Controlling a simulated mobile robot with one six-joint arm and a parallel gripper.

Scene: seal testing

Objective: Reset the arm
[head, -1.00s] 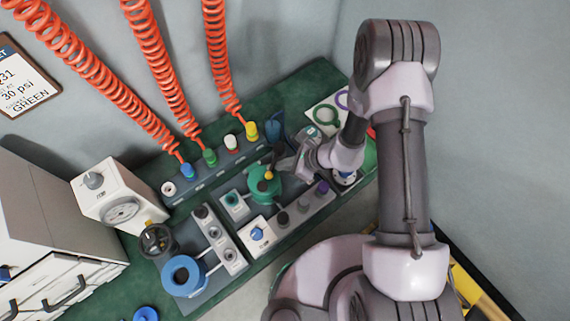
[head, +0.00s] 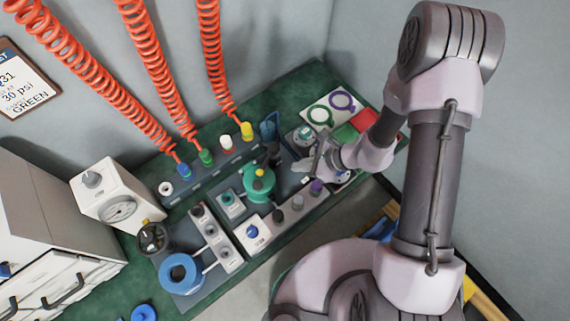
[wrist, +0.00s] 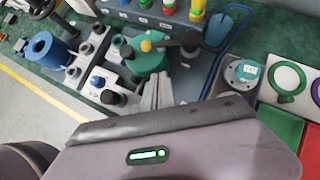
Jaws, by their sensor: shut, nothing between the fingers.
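My gripper (head: 309,168) is over the right part of the green bench, just right of the teal round fixture (head: 260,182) with a yellow knob. In the wrist view my gripper's closed fingers (wrist: 158,92) point towards the same teal fixture (wrist: 150,60). The fingers are together with nothing between them. My arm reaches in from the right in the head view and hides part of the bench's right end.
Orange coiled hoses (head: 215,65) hang to coloured fittings at the back. A gauge box (head: 118,200) and blue ring (head: 180,273) stand left. A white card with green and purple rings (head: 331,107) and a red pad (head: 364,120) lie at the right.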

